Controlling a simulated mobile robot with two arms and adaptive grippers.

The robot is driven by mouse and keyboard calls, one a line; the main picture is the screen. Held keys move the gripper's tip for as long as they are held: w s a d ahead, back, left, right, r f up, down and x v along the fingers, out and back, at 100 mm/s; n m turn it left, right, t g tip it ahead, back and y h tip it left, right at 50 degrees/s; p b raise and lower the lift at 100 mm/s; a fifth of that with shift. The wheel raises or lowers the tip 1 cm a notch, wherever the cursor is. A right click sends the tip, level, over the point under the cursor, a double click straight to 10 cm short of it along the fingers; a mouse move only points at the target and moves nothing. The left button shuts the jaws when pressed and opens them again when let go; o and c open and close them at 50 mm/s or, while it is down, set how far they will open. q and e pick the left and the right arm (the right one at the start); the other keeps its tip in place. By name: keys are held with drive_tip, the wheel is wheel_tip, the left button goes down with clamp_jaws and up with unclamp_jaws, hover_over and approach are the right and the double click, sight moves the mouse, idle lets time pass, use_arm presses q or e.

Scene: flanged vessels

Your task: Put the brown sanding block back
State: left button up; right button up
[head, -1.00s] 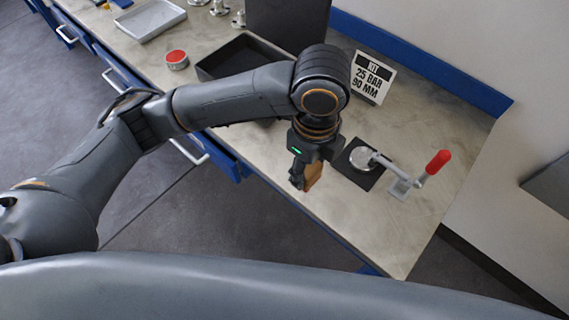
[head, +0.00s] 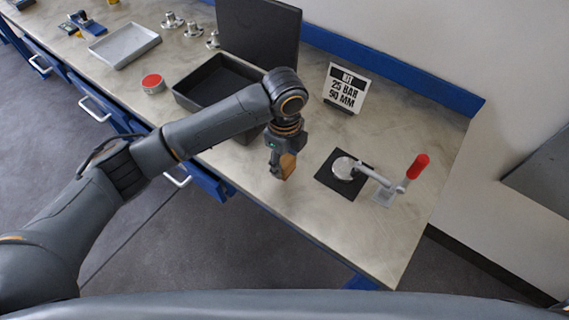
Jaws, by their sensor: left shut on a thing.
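The brown sanding block (head: 289,166) is in my left gripper (head: 281,170), which points down and is shut on it. The gripper and block are over the front part of the bench top, left of the black square mat. I cannot tell whether the block touches the bench. Part of the block is hidden behind the gripper fingers. My right gripper is not in view.
A toggle clamp with a red handle (head: 417,166) stands by a black mat (head: 335,181) holding a metal disc. A sign (head: 344,88), an open black case (head: 205,76), a red-topped tin (head: 153,84), a grey tray (head: 124,47) and several metal flanged parts (head: 193,30) stand on the bench.

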sight(285, 166)
use_arm(q)
drive_tip(key=shift+w+f, duration=0.2)
drive_tip(key=shift+f, duration=0.05)
wheel_tip(285, 166, down, 3)
drive_tip(key=shift+w+p, duration=0.1)
drive_tip(key=shift+p, duration=0.6)
drive_tip(key=shift+f, duration=0.2)
drive_tip(key=shift+f, duration=0.2)
drive_tip(key=o, duration=1.1)
